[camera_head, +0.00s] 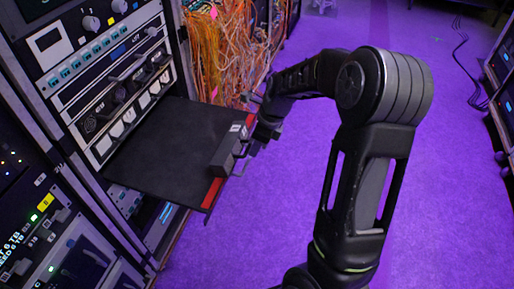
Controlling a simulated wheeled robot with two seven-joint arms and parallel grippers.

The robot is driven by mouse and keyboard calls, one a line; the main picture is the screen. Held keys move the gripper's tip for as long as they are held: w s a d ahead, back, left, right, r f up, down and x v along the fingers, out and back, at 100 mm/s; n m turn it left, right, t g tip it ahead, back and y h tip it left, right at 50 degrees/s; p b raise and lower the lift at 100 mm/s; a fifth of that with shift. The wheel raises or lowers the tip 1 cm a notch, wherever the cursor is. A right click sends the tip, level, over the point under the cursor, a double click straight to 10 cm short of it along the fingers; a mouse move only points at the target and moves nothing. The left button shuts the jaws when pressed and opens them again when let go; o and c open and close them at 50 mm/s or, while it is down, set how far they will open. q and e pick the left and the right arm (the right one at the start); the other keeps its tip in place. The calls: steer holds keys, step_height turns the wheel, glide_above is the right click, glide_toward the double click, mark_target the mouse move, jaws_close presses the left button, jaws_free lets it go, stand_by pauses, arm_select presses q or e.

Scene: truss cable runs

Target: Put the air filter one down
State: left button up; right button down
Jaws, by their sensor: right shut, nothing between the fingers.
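A small dark box with a white label (228,152), which looks like the air filter, sits at the front right edge of a flat black pull-out shelf (160,140). The shelf has a red strip along its front edge. My right gripper (248,146) is right beside the box, on its aisle side. It is shut with nothing held. Its fingertips are small and dark here, and I cannot tell whether they touch the box. My left gripper is not in view.
Racks with lit panels (110,60) stand on the left, around the shelf. Tangled orange cables (225,50) hang behind it. Purple floor (440,180) is open to the right. More equipment (505,100) stands at the right edge, and a black cable (462,45) lies on the floor.

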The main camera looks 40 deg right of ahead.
mark_target(224, 142)
steer(key=w+a+p, duration=0.2)
steer(key=w, duration=0.1)
steer(key=w+a+p, duration=0.1)
steer(key=shift+w+a+r, duration=0.15)
steer(key=shift+w+r, duration=0.1)
steer(key=shift+r, duration=0.1)
steer(key=w+a+p, duration=0.1)
steer(key=w, duration=0.1)
steer(key=w+a+p, duration=0.1)
steer(key=w+a, duration=0.1)
steer(key=w+a+p, duration=0.1)
steer(key=w, duration=0.1)
steer(key=shift+w+a+f, duration=0.25)
steer(key=shift+w, duration=0.15)
steer(key=shift+w+a+f, duration=0.1)
steer(key=shift+w+a, duration=0.05)
steer(key=shift+w, duration=0.1)
steer(key=shift+s, duration=0.1)
steer(key=shift+s+d, duration=0.15)
steer(key=shift+d, duration=0.1)
steer(key=s, duration=0.1)
steer(key=s+d, duration=0.2)
steer(key=shift+r, duration=0.25)
steer(key=v, duration=0.9)
steer(key=shift+r, duration=0.25)
